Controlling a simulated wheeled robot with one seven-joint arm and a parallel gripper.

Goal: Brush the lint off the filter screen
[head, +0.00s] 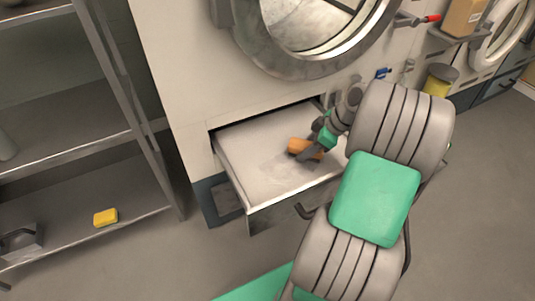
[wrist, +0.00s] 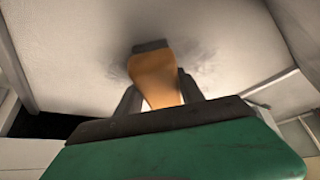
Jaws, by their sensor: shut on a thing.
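The filter screen (head: 253,142) is a pale panel in a drawer pulled out below the round machine door. A grey smudge of lint (head: 275,161) lies around its middle; in the wrist view the grey lint (wrist: 205,62) shows around the brush head. My gripper (head: 312,151) is over the screen, shut on an orange-brown brush (head: 297,146). In the wrist view the brush (wrist: 154,75) stands between the two dark fingers (wrist: 158,100), its dark end at the screen surface. I cannot tell how firmly it touches. My arm hides the right part of the drawer.
A metal shelf unit stands at left, with a yellow sponge (head: 105,217) on its low shelf. The round door (head: 310,62) is above the drawer. A yellow bin (head: 438,80) and a cardboard box (head: 463,17) are at right. Floor left of the drawer is clear.

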